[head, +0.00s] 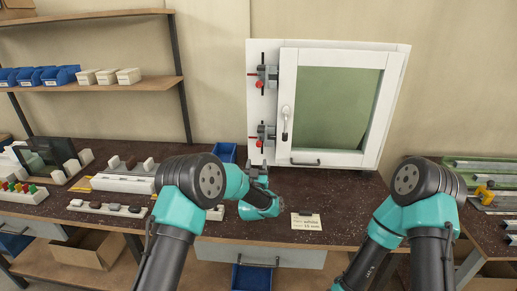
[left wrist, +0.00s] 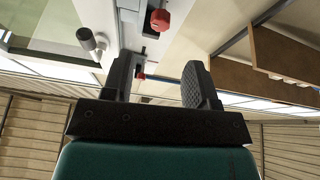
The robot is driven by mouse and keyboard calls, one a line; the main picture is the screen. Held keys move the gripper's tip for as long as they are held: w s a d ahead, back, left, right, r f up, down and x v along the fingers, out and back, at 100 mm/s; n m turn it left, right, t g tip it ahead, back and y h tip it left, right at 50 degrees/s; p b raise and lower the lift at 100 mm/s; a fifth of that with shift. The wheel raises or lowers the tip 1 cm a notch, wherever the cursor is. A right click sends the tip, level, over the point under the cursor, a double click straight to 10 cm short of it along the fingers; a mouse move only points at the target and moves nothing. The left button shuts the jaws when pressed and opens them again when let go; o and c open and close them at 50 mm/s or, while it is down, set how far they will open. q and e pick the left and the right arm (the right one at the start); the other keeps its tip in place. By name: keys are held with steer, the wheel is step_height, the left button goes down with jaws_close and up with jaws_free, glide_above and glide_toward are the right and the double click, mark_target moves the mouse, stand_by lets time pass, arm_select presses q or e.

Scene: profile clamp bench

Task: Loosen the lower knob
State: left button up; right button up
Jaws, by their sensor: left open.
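The lower knob (head: 260,143) is red and sits on the lower clamp (head: 267,131), at the left side of the white framed window panel (head: 265,105). In the left wrist view, which looks upside down, the larger red knob (left wrist: 160,20) appears to be this lower knob, beyond the fingers. The upper red knob (head: 259,84) is on a similar clamp above; a smaller red spot (left wrist: 140,76) shows between the fingers. My left gripper (head: 257,167) is open and empty, below the lower knob and apart from it. My right gripper is outside the views.
A blue bin (head: 224,152) stands left of the panel. A paper card (head: 306,221) lies on the dark bench (head: 340,205). Shelves (head: 100,85) are at the left.

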mark_target(259, 145)
arm_select(q)
steer(key=shift+x, duration=4.35)
steer(key=shift+c, duration=0.5)
steer(key=c, duration=0.8)
steer(key=shift+d+n+y, duration=0.1)
steer(key=shift+n+y, duration=0.9)
steer(key=shift+n, duration=0.9)
steer(key=shift+n+y, duration=1)
steer(key=shift+n, duration=0.9)
steer(key=o, duration=0.9)
steer(key=v, duration=1.7)
steer(key=shift+s+r, duration=0.25)
steer(key=shift+s, duration=0.1)
